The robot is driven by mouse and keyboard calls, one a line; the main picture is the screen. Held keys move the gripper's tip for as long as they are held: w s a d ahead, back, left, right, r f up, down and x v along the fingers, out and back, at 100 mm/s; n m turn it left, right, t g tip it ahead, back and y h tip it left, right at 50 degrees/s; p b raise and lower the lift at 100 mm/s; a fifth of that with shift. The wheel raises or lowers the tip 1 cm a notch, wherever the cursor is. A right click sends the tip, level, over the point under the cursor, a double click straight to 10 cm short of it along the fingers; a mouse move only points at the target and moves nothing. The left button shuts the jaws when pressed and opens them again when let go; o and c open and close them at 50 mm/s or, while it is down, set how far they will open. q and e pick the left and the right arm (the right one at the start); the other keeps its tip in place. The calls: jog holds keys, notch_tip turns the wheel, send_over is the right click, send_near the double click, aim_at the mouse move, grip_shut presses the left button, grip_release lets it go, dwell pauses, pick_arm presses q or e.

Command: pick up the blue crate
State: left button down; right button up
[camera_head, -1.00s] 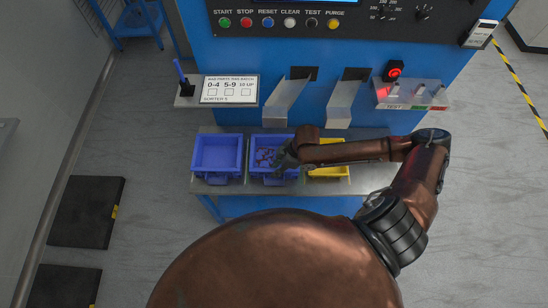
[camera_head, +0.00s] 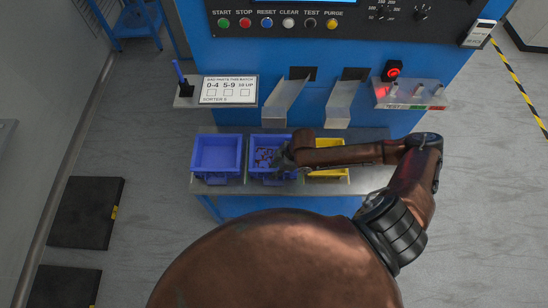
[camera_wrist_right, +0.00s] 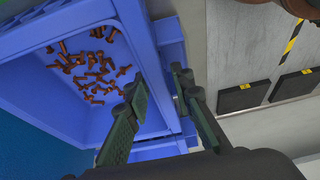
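Two blue crates stand side by side on the metal shelf in the head view. The left blue crate (camera_head: 217,154) looks empty. The middle blue crate (camera_head: 257,143) holds many small brown parts, and it fills the left of the wrist view (camera_wrist_right: 152,70) with bolt-like pieces inside. My right gripper (camera_head: 284,160) is at the right side of the middle crate. In the wrist view the right gripper (camera_wrist_right: 160,85) has its dark green fingers apart, one over the crate's inside and one beyond its wall. Contact with the wall cannot be told. My left gripper is out of view.
A yellow crate (camera_head: 341,146) stands just right of the middle crate, partly hidden by my right arm. Two metal chutes (camera_head: 286,97) (camera_head: 342,99) come down above the shelf (camera_head: 375,178). A sign (camera_head: 230,90) and a red-lit button (camera_head: 395,70) are on the machine.

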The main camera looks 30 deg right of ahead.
jog(key=shift+c, duration=0.2)
grip_shut()
jog(key=shift+w, duration=0.1)
dwell(0.4)
